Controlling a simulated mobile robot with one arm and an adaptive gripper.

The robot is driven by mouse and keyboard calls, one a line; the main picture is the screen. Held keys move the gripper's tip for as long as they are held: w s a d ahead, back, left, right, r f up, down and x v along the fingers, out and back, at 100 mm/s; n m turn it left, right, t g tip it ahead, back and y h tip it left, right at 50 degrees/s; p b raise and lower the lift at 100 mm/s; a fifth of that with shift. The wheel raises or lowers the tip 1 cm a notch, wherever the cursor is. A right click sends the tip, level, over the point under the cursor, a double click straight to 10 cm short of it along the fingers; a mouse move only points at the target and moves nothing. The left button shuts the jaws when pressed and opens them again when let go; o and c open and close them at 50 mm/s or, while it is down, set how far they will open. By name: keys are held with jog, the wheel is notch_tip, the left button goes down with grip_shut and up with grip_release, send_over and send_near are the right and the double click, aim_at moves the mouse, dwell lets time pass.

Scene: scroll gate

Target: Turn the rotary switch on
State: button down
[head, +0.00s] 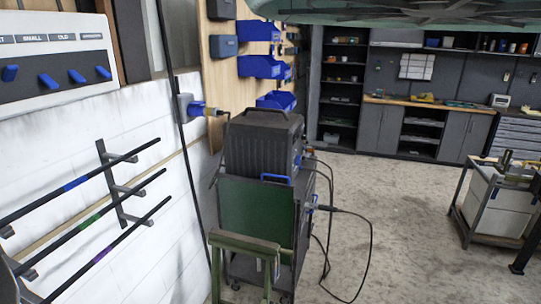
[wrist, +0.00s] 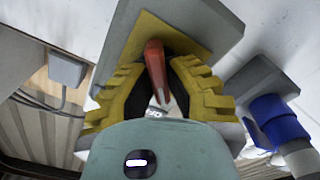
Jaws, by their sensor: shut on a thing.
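The rotary switch shows in the wrist view as a red handle (wrist: 154,62) on a yellow plate (wrist: 200,38) with a grey box around it. My gripper (wrist: 158,74) has its yellow ribbed fingers closed on both sides of the red handle. The handle points mostly up and down in the picture, with a slight tilt. Part of a white label with dark letters shows below it, mostly hidden by the fingers and the gripper body. Neither my gripper nor the switch can be made out in the head view.
A grey socket with a blue plug (wrist: 275,122) sits close to the right of the switch. A grey box (wrist: 66,70) with cables is at left. In the head view, a dark machine (head: 262,142) stands on a cart by the wall, with open floor (head: 400,220) to its right.

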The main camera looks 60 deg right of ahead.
jog(key=shift+f+m+b, duration=0.2)
jog(key=shift+m+b, duration=0.1)
jog(key=shift+b, duration=0.6)
jog(key=m+b, duration=0.1)
jog(key=b, duration=0.1)
jog(key=shift+f+b, duration=0.15)
jog(key=shift+b, duration=0.2)
jog(key=m+b, duration=0.2)
jog(key=b, duration=0.3)
jog(key=shift+d+m, duration=0.1)
jog(key=shift+m, duration=0.3)
jog(key=m+b, duration=0.3)
jog(key=b, duration=0.3)
jog(key=shift+m, duration=0.3)
jog(key=m+b, duration=0.4)
jog(key=shift+d+r, duration=0.15)
jog(key=shift+r, duration=0.1)
jog(key=shift+w+m+b, duration=0.1)
jog(key=shift+m+b, duration=0.8)
jog(key=shift+m, duration=1)
jog(key=shift+d, duration=0.1)
jog(key=c, duration=1)
grip_release()
jog(key=shift+r, duration=0.1)
